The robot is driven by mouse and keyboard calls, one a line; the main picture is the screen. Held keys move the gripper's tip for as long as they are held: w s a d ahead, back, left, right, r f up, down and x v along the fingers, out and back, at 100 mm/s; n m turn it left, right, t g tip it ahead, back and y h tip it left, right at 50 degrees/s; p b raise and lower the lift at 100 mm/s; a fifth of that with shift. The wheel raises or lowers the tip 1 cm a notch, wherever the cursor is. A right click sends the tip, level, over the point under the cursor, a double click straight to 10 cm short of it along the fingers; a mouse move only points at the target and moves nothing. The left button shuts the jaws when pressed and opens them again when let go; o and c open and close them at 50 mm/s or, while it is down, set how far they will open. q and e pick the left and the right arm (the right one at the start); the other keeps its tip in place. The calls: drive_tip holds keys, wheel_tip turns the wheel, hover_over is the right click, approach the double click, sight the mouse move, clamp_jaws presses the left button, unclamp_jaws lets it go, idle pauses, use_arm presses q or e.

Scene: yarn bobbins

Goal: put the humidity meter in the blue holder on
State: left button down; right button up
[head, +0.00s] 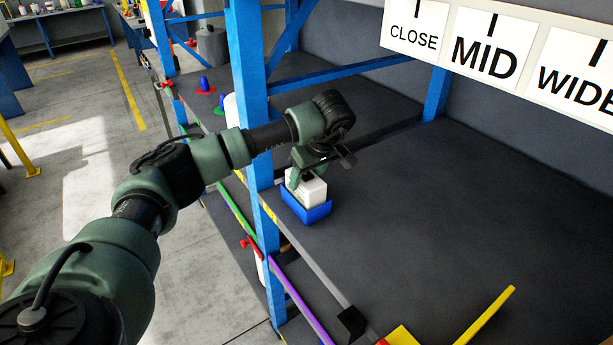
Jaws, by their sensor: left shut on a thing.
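The humidity meter (313,192) is a small white boxy thing on the dark shelf near its left post. The blue holder (306,215) stands on the shelf, and the meter's lower part is at or inside it; I cannot tell whether it rests on the bottom. My left gripper (302,180) reaches down from above and is shut on the meter. The gripper's fingers and wrist partly hide the meter's top. My right gripper is not in view.
A blue shelf post (247,60) stands close behind my left arm. The dark shelf (430,210) is clear to the right. Yellow strips (485,315) lie at the front. Signs reading CLOSE, MID and WIDE (485,45) hang above.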

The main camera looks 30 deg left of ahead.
use_arm(q)
drive_tip(key=shift+c, duration=2.2)
unclamp_jaws()
drive_tip(key=shift+d+r+b, duration=0.25)
drive_tip(key=shift+r+b, duration=0.05)
drive_tip(key=shift+r, duration=0.2)
drive_tip(key=b+v, duration=0.1)
drive_tip(key=v, duration=0.5)
drive_tip(key=shift+s+d+r+b, duration=0.2)
drive_tip(key=shift+r+b, duration=0.15)
drive_tip(key=shift+b, duration=0.05)
